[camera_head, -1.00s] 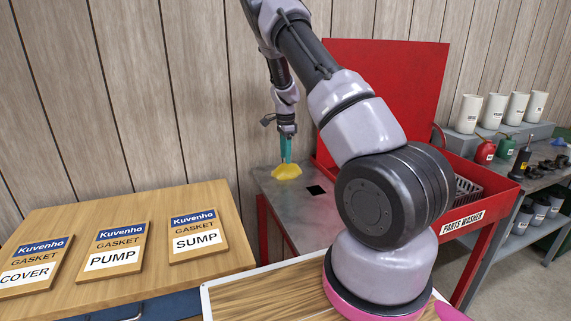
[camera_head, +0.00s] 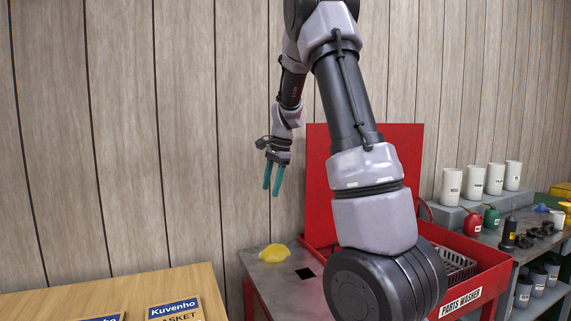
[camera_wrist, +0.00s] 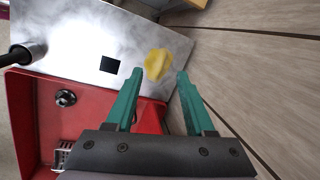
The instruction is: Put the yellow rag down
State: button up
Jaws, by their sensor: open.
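The yellow rag (camera_head: 274,253) lies crumpled on the grey metal top (camera_head: 283,281) at the left end of the red parts washer. It also shows in the wrist view (camera_wrist: 157,64), beyond the fingertips and apart from them. My gripper (camera_head: 272,192) is raised well above the rag, in front of the wood wall. Its green fingers are spread apart with nothing between them, and they show open in the wrist view (camera_wrist: 160,76) too.
The red parts washer (camera_head: 465,290) with its upright red lid stands right of the rag. A dark square hole (camera_head: 305,273) is cut in the metal top beside the rag. A wooden table (camera_head: 120,288) with gasket boards is at lower left. Several white containers (camera_head: 474,181) stand on a shelf at right.

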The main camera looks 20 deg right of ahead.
jog(key=s+a+r+n+t, duration=0.1)
jog(key=s+a+r+n, duration=0.15)
jog(key=s+r, duration=0.45)
jog(key=s+a+r+n+t, duration=0.25)
jog(key=s+r, duration=0.25)
jog(key=s, duration=0.3)
jog(key=s+a+n+t, duration=0.1)
jog(key=s+n, duration=0.4)
jog(key=s, duration=0.8)
jog(key=shift+s+a+r+n+t, duration=0.3)
jog(key=shift+a+t, duration=0.05)
jog(key=shift+a, duration=0.25)
